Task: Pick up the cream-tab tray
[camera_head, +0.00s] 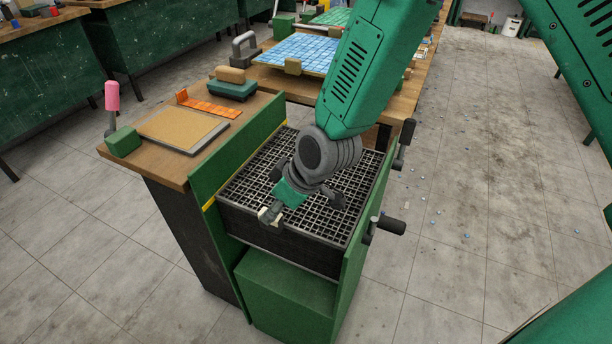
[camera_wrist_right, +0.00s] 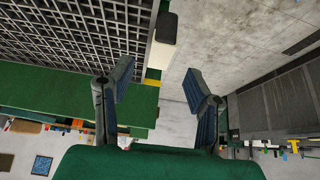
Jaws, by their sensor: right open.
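A stack of dark grid trays (camera_head: 340,169) sits between two green side panels of a rack. A cream tab (camera_head: 276,217) with a dark grey piece beside it shows at the front edge of the stack. In the right wrist view the cream tab (camera_wrist_right: 161,54) and its dark grey end stand at the edge of the grid tray (camera_wrist_right: 70,35), ahead of the gap between my fingers. My right gripper (camera_head: 303,190) is over the front part of the stack. Its two fingers are open and apart, with nothing between them, as the wrist view (camera_wrist_right: 160,88) shows. My left gripper is not in view.
Green side panels (camera_head: 240,150) rise left and right of the trays. Dark handles (camera_head: 386,225) stick out on the right. A wooden bench (camera_head: 160,166) at left holds a framed board, an orange strip and a pink-handled tool. Floor at right is open, with small blue chips.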

